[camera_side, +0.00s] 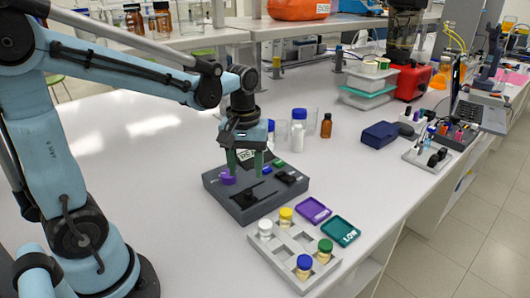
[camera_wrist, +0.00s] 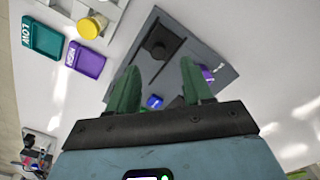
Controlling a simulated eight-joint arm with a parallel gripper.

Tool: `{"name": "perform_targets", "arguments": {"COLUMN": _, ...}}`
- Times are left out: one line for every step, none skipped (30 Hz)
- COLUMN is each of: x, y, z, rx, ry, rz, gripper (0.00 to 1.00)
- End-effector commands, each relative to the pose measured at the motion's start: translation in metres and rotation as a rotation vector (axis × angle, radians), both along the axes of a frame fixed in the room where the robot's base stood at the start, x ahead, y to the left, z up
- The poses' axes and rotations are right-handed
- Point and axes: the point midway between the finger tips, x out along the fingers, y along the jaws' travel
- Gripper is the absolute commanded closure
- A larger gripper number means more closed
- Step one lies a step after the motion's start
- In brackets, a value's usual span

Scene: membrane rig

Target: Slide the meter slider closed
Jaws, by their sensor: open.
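The dark grey meter box (camera_side: 232,207) lies flat on the white bench, below my gripper. A black handle (camera_side: 245,199), which looks like the slider, is on the box's front part. In the wrist view the black handle (camera_wrist: 155,49) sits on a dark slot, beyond the fingertips. My gripper (camera_side: 246,173) points down over the box with its green fingers apart and nothing visible between them. The wrist view shows the same open gripper (camera_wrist: 163,78). The fingers partly hide the box's display and controls. I cannot tell how far along its track the slider is.
A purple knob (camera_side: 228,179) is close to the left finger. A grey rack (camera_side: 283,248) with capped vials and purple (camera_side: 313,209) and teal (camera_side: 341,231) trays stand in front. Bottles (camera_side: 298,130) stand behind.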

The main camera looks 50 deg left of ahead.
Motion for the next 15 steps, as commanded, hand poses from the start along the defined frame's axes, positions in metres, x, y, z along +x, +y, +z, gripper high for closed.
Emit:
{"name": "perform_targets", "arguments": {"x": -0.001, "y": 0.0, "z": 0.009, "rx": 0.0, "ry": 0.0, "rz": 0.0, "gripper": 0.49}}
{"name": "perform_targets", "arguments": {"x": -0.001, "y": 0.0, "z": 0.013, "rx": 0.0, "ry": 0.0, "rz": 0.0, "gripper": 0.49}}
{"name": "perform_targets", "arguments": {"x": -0.001, "y": 0.0, "z": 0.019, "rx": 0.0, "ry": 0.0, "rz": 0.0, "gripper": 0.49}}
{"name": "perform_targets", "arguments": {"x": -0.001, "y": 0.0, "z": 0.024, "rx": 0.0, "ry": 0.0, "rz": 0.0, "gripper": 0.49}}
{"name": "perform_targets", "arguments": {"x": -0.001, "y": 0.0, "z": 0.028, "rx": 0.0, "ry": 0.0, "rz": 0.0, "gripper": 0.49}}
{"name": "perform_targets", "arguments": {"x": -0.001, "y": 0.0, "z": 0.033, "rx": 0.0, "ry": 0.0, "rz": 0.0, "gripper": 0.49}}
{"name": "perform_targets", "arguments": {"x": -0.001, "y": 0.0, "z": 0.037, "rx": 0.0, "ry": 0.001, "rz": 0.0, "gripper": 0.49}}
{"name": "perform_targets", "arguments": {"x": -0.001, "y": 0.0, "z": 0.04, "rx": 0.0, "ry": 0.001, "rz": 0.0, "gripper": 0.49}}
{"name": "perform_targets", "arguments": {"x": -0.001, "y": 0.0, "z": 0.045, "rx": 0.0, "ry": 0.001, "rz": 0.0, "gripper": 0.49}}
{"name": "perform_targets", "arguments": {"x": -0.001, "y": 0.0, "z": 0.048, "rx": 0.0, "ry": 0.001, "rz": 0.0, "gripper": 0.49}}
{"name": "perform_targets", "arguments": {"x": 0.0, "y": 0.0, "z": 0.05, "rx": 0.0, "ry": 0.001, "rz": 0.0, "gripper": 0.49}}
{"name": "perform_targets", "arguments": {"x": 0.0, "y": 0.0, "z": 0.053, "rx": 0.0, "ry": 0.001, "rz": 0.0, "gripper": 0.49}}
{"name": "perform_targets", "arguments": {"x": 0.0, "y": 0.0, "z": 0.055, "rx": 0.0, "ry": 0.001, "rz": 0.0, "gripper": 0.49}}
{"name": "perform_targets", "arguments": {"x": 0.0, "y": 0.0, "z": 0.056, "rx": 0.0, "ry": 0.001, "rz": 0.0, "gripper": 0.49}}
{"name": "perform_targets", "arguments": {"x": 0.0, "y": 0.0, "z": 0.058, "rx": 0.0, "ry": 0.001, "rz": 0.0, "gripper": 0.49}}
